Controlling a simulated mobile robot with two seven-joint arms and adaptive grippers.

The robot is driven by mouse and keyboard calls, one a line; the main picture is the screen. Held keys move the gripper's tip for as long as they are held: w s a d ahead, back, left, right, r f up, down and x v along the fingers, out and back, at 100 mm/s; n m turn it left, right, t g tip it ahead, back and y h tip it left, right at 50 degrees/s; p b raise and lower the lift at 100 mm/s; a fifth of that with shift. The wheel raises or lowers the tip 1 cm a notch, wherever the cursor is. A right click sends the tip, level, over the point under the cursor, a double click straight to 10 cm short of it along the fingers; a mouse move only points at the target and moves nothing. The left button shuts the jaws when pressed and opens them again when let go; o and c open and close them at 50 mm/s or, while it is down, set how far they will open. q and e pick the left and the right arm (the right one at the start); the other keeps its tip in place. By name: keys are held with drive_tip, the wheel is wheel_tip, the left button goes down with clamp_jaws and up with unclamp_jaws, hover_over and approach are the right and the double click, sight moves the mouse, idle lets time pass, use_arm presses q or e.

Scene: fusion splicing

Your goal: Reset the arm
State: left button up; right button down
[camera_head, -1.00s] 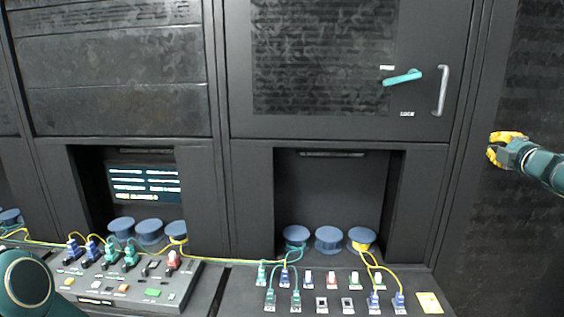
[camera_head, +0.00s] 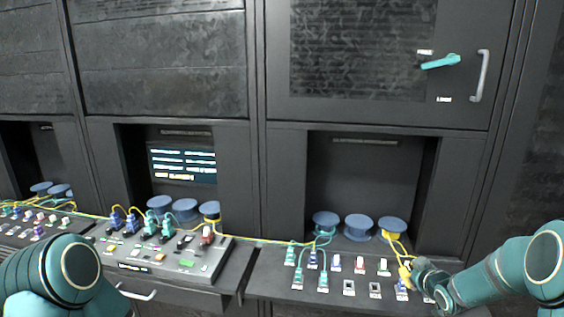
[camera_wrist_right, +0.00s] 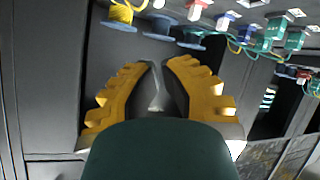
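My right arm comes in from the right in the head view. Its gripper (camera_head: 409,272) shows yellow fingers at the right end of the connector panel, in line with the yellow-cabled plugs. In the right wrist view the two yellow fingers (camera_wrist_right: 158,64) converge to a narrow gap at the tips. I see no held object between them. Whether the gripper touches the panel is unclear. My left arm's teal link (camera_head: 62,272) shows at the lower left of the head view; its gripper is out of view.
The connector panel (camera_head: 262,283) has several coloured plugs and cables. Blue spools (camera_head: 358,226) stand in the recess behind it; some show at the top of the wrist view (camera_wrist_right: 119,23). A control console (camera_head: 168,262) sits left. A teal lever (camera_head: 441,61) and grey handle (camera_head: 480,76) are on the cabinet.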

drive_tip(key=s+a+f+m+g+y+b, duration=0.1)
drive_tip(key=s+a+f+m+g, duration=0.15)
drive_tip(key=s+a+f, duration=0.55)
drive_tip(key=s+a+f+m+g+y+b, duration=0.1)
drive_tip(key=s+a+f+m+g, duration=0.15)
drive_tip(key=s+a+f, duration=0.65)
drive_tip(key=s+a+f+m+g+y+b, duration=0.1)
drive_tip(key=s+a+f+g, duration=0.4)
drive_tip(key=s+a, duration=0.6)
drive_tip(key=s+f+b, duration=0.1)
drive_tip(key=s+f, duration=0.1)
drive_tip(key=s, duration=0.1)
drive_tip(key=shift+f+m+y, duration=0.15)
drive_tip(key=shift+m+y, duration=0.15)
